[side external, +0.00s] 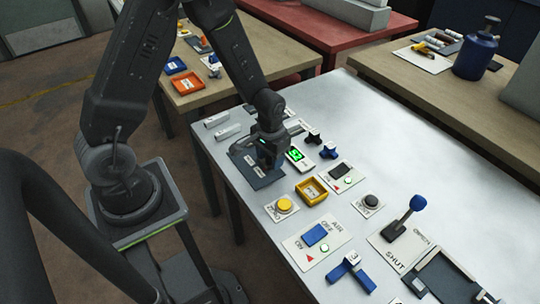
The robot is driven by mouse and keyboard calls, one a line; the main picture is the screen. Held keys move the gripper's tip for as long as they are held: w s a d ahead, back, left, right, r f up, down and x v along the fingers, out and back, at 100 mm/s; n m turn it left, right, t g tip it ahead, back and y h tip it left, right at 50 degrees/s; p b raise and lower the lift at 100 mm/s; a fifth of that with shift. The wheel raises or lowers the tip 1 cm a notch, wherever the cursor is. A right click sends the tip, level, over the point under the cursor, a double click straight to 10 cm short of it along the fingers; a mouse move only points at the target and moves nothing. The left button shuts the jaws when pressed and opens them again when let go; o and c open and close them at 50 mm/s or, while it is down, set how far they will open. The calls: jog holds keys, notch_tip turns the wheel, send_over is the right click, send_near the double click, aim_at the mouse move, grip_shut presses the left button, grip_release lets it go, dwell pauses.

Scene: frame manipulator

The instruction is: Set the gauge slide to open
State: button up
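My gripper (270,160) is low over a dark grey plate (262,181) at the far left part of the white table. Something blue shows at its fingers, but I cannot tell whether they grip it or stand around it. The plate has small pale labels; their words are too small to read. I cannot tell for sure which fixture is the gauge slide. At the right, a pale panel (392,254) reads SHUT at its near end, with less clear lettering at its far end. A lever with a blue knob (418,203) stands tilted on it.
The white table's (390,135) far right is clear.

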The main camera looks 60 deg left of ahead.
notch_tip(320, 180, up, 14)
dwell(0.6)
jog(key=s+d+r+m+t, duration=0.1)
jog(key=s+d+r+t, duration=0.1)
jog(key=s+r, duration=0.5)
jog(key=s+d+r+m+t, duration=0.1)
jog(key=s+d+r+t, duration=0.1)
jog(key=s+r, duration=0.5)
jog(key=shift+s+d+t, duration=0.2)
jog(key=shift+s+t, duration=0.15)
jog(key=shift+t, duration=0.45)
